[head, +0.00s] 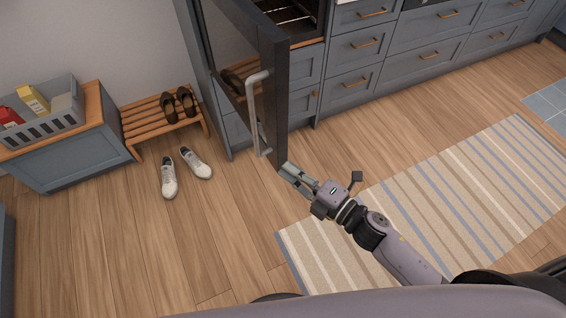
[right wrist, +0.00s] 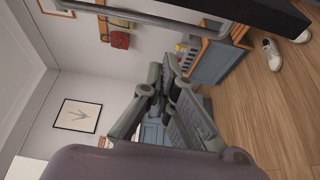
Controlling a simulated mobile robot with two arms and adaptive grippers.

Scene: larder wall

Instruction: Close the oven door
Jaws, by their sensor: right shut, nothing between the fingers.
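The oven door (head: 277,95) stands wide open in the head view, a dark panel with a grey vertical bar handle (head: 251,115). The oven cavity (head: 290,12) with a rack shows behind it at the top. My right gripper (head: 286,168) is shut and empty, by the lower end of the door near the handle; I cannot tell whether it touches the door. In the right wrist view the gripper (right wrist: 166,75) also shows shut, with the grey handle bar (right wrist: 150,18) and the dark door edge (right wrist: 260,12) above it. My left gripper is not in view.
Blue drawers (head: 365,60) line the wall at the right. A striped rug (head: 430,205) lies on the wooden floor. White shoes (head: 168,177), a shoe bench (head: 140,119) and a cabinet with a grey basket (head: 50,128) are at the left. Floor below the door is clear.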

